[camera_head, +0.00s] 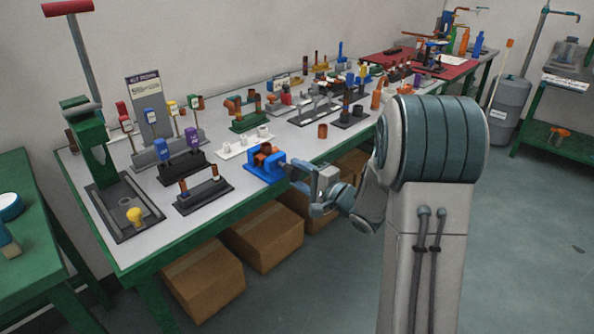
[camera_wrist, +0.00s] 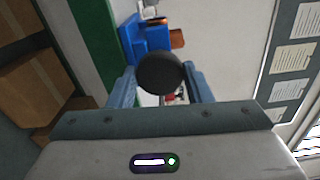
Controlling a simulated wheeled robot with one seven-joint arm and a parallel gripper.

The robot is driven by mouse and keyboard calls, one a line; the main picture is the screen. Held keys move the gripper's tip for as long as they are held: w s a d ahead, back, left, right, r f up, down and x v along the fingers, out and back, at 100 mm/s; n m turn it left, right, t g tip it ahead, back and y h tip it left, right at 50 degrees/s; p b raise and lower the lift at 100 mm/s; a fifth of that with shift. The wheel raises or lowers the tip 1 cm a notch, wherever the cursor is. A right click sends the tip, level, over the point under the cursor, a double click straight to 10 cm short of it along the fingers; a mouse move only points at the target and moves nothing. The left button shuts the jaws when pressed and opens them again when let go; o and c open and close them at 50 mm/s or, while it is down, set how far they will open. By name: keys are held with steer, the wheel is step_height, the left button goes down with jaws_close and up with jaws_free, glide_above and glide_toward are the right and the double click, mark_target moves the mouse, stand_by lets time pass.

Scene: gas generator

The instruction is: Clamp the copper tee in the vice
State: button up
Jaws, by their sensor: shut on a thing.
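The blue vice (camera_head: 268,172) stands at the front edge of the long bench, and it also shows in the wrist view (camera_wrist: 144,42). The copper tee (camera_head: 265,154) sits at the vice's jaws; in the wrist view part of it (camera_wrist: 177,38) sticks out at the vice's side. I cannot tell how tightly the jaws hold it. My gripper (camera_head: 302,177) is at the vice's front end, off the bench edge. In the wrist view its blue-grey fingers are shut on a dark round knob (camera_wrist: 160,73), which appears to be the vice's handle and hides part of the vice.
A white rack (camera_head: 245,144) stands behind the vice, and a black stand with copper pieces (camera_head: 204,194) is to its left. A loose copper fitting (camera_head: 322,131) lies to the right. Cardboard boxes (camera_head: 262,236) are under the bench. Floor to the right is clear.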

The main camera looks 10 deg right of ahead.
steer(key=shift+f+m+p, duration=0.1)
steer(key=shift+m+p, duration=2.3)
steer(key=shift+p, duration=1.4)
steer(key=o, duration=1)
steer(key=n+b, duration=0.2)
steer(key=shift+f+n, duration=0.1)
steer(key=shift+n, duration=0.3)
steer(key=shift+n+b, duration=0.7)
steer(key=shift+n, duration=0.3)
steer(key=shift+r+n, duration=0.2)
steer(key=shift+n, duration=0.2)
